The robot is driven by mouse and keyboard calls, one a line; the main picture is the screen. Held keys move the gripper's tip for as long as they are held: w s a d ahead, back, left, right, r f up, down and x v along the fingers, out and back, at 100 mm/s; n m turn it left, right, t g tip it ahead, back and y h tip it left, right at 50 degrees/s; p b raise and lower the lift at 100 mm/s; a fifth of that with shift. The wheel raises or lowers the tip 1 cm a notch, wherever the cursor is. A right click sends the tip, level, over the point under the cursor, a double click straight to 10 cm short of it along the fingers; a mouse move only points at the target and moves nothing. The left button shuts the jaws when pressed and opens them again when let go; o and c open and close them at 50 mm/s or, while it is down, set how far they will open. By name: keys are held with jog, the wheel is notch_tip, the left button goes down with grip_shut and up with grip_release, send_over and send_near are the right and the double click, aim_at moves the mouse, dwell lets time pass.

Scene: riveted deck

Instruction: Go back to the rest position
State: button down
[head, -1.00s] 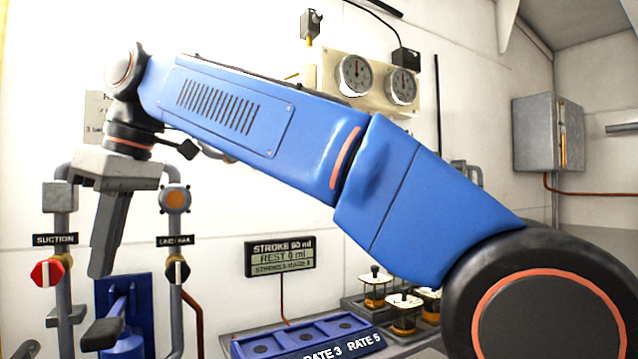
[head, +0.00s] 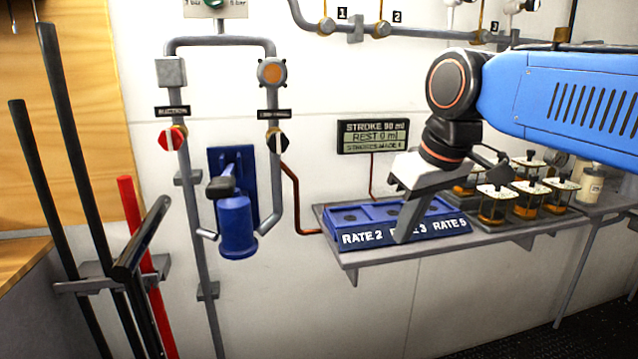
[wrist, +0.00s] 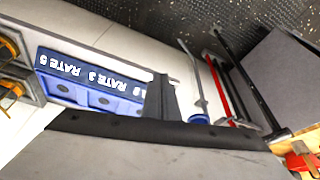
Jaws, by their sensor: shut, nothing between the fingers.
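My gripper (head: 404,222) hangs from my blue arm at the right of the head view. Its fingers point down and look closed together, with nothing held. In the picture they cover part of the blue rate block (head: 362,238), hiding some of its lettering; I cannot tell the gap between them. In the wrist view the shut fingers (wrist: 160,98) show in front of the same rate block (wrist: 85,82), whose lettering appears upside down.
A shelf (head: 350,262) holds the rate block and several amber jars (head: 492,205). On the wall are a blue pump (head: 237,225), a red-and-white valve knob (head: 172,138), a black-and-white one (head: 276,141) and a display (head: 373,136). Bars (head: 128,220) stand at the left.

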jog(key=s+d+f+m, duration=0.2)
jog(key=s+d+f, duration=0.2)
jog(key=f, duration=0.3)
jog(key=s+d+f+m+h, duration=0.1)
jog(key=s+d+f+m, duration=0.1)
jog(key=s+d+f, duration=0.2)
jog(key=s+d+f+m+t, duration=0.1)
jog(key=s+d+f, duration=0.3)
jog(key=f, duration=0.6)
jog(key=shift+s+d+f+m+h, duration=0.2)
jog(key=shift+d+m+h, duration=0.25)
jog(key=shift+d, duration=0.55)
